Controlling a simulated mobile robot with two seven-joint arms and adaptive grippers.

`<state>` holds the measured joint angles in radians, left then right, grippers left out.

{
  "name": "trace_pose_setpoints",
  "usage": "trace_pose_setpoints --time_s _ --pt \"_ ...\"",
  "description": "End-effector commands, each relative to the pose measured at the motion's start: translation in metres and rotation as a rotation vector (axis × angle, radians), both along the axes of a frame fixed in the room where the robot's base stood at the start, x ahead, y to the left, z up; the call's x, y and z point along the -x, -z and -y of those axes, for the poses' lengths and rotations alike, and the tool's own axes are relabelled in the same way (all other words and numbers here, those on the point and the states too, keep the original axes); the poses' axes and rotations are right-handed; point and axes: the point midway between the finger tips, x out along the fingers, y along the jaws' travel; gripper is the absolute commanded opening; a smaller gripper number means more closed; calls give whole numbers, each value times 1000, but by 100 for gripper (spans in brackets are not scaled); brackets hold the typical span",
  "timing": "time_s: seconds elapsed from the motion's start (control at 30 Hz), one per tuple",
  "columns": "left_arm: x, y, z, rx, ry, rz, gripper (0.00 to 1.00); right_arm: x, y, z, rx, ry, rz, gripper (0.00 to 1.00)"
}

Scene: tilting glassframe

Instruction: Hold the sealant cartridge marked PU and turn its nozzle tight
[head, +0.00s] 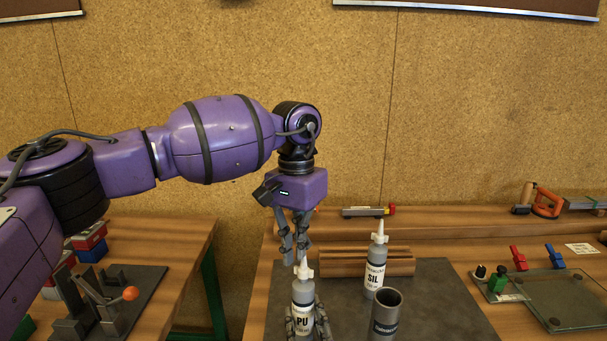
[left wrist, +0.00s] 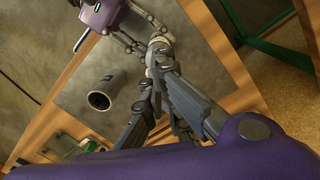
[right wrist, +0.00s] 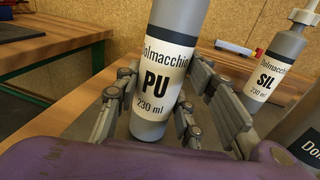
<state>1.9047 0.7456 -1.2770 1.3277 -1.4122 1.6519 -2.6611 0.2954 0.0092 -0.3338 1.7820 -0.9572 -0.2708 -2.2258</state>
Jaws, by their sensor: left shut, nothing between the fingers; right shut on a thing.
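The PU cartridge (head: 303,295) is a grey tube with a white label and a white nozzle (head: 304,270), upright at the front of the mat. My right gripper (right wrist: 167,72) is shut around its body; the label (right wrist: 158,82) faces the right wrist camera. My left gripper (head: 301,258) hangs down from above, shut and empty, with its fingertips at the nozzle's tip. Whether they touch it is unclear. In the left wrist view, the left fingers (left wrist: 158,62) cover much of the nozzle area.
The SIL cartridge (head: 376,266) stands upright to the right, behind an open dark tube (head: 384,318). A grooved wooden block (head: 345,262) lies behind. A glass plate (head: 565,300) with clamps is at far right. A fixture with an orange ball (head: 130,293) sits on the left table.

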Motion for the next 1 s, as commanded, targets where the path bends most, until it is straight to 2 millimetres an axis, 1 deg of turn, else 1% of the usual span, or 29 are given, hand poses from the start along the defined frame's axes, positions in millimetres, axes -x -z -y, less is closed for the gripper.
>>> trace_pose_setpoints --time_s 0.03,0.37,0.67,0.77,1.0 --pt "-1 3 1 4 0 2 0 3 2 -6 5 -12 1 0" --pt "-2 2 1 5 0 4 0 3 2 -5 6 -11 0 0" --pt "3 0 -6 5 0 4 0 2 2 -4 4 -9 -1 0" --pt "2 -5 -6 5 0 4 0 2 2 -4 4 -7 -2 0" --pt "1 -34 -7 2 -1 4 0 1 2 -2 3 -3 -3 0"
